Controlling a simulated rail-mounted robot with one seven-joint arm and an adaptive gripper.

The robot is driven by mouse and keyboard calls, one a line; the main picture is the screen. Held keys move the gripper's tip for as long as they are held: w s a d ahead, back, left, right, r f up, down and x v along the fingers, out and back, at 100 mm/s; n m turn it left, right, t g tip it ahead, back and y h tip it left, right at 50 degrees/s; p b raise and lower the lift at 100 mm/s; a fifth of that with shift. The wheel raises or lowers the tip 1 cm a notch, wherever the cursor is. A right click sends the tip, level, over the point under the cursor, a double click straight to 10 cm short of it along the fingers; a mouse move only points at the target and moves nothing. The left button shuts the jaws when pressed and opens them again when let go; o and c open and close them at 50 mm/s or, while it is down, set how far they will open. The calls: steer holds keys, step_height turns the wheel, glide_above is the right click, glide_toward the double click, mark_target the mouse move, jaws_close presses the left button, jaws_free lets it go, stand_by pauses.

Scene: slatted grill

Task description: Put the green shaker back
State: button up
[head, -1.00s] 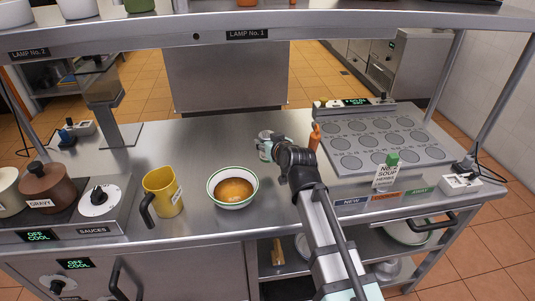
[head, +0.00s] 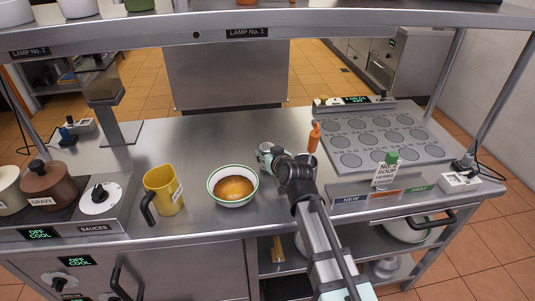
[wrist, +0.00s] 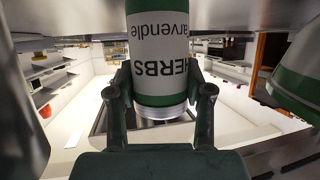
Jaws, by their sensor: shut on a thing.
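My gripper (wrist: 160,105) is shut on the green shaker (wrist: 160,60), a cylinder with green bands, a white label reading HERBS and a pale ribbed end. Its lettering is upside down in the wrist view and its other end is cut off by the frame's top edge. In the head view my gripper (head: 268,156) is over the counter, just right of the soup bowl (head: 217,199). The shaker is mostly hidden or too small to make out there.
A yellow jug (head: 163,190) stands left of the bowl. A soup ticket (head: 385,177) stands at the rack's front. A shelf (head: 150,33) crosses above the counter.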

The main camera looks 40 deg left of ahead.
steer(key=o, duration=1.2)
steer(key=shift+r, duration=0.15)
steer(key=b+v, duration=0.1)
steer(key=v, duration=1.1)
steer(key=shift+b, duration=0.3)
